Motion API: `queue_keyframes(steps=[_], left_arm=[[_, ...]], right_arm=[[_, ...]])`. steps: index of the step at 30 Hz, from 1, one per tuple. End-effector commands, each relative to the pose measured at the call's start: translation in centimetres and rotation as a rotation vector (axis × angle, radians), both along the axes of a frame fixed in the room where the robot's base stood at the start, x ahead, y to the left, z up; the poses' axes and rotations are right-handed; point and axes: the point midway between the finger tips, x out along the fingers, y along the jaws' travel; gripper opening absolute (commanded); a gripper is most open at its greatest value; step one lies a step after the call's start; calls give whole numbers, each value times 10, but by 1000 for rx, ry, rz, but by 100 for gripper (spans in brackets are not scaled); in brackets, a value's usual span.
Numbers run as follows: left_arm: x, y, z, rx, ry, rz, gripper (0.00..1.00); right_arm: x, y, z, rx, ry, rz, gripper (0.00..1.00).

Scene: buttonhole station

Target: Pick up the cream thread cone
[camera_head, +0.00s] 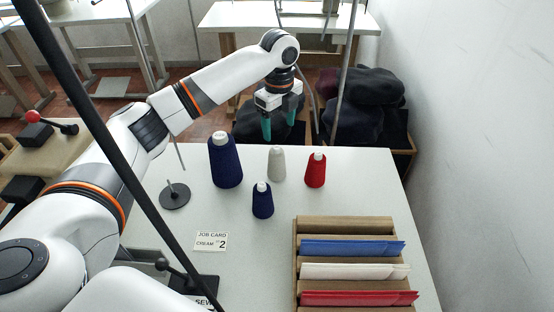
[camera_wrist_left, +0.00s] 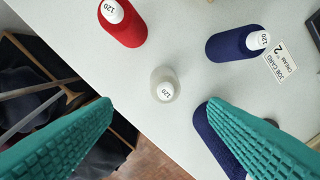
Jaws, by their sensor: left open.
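The cream thread cone (camera_head: 276,163) stands upright near the far edge of the white table (camera_head: 375,185). It also shows in the middle of the left wrist view (camera_wrist_left: 165,84), with a white top marked 120. My left gripper (camera_head: 279,127) is open and empty, fingers pointing down, above and beyond the cone. In the left wrist view its teal fingers (camera_wrist_left: 160,130) are spread wide, with the cone ahead of the gap between them. The job card (camera_head: 211,241) on the table reads cream 2. My right gripper is not in view.
A large blue cone (camera_head: 225,162) stands left of the cream cone, a small blue cone (camera_head: 262,201) in front, and a red cone (camera_head: 316,170) to the right. A wooden rack (camera_head: 346,225) with coloured folded pieces lies front right. A thread stand (camera_head: 175,197) is at left.

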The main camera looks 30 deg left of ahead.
Motion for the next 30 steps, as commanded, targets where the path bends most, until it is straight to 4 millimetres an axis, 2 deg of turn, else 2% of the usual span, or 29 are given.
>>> queue_keyframes(steps=[6, 14, 21, 25, 30], left_arm=[[-1, 1, -40, 1, 3, 2, 68], [-1, 2, -61, 2, 2, 2, 68], [-6, 5, -96, 1, 3, 2, 68], [-5, 4, -106, 0, 0, 2, 68], [-5, 4, -108, 1, -1, 2, 68]], right_arm=[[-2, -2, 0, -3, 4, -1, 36], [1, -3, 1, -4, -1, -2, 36], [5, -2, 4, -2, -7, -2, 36], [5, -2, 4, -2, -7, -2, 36], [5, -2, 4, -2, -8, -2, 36]])
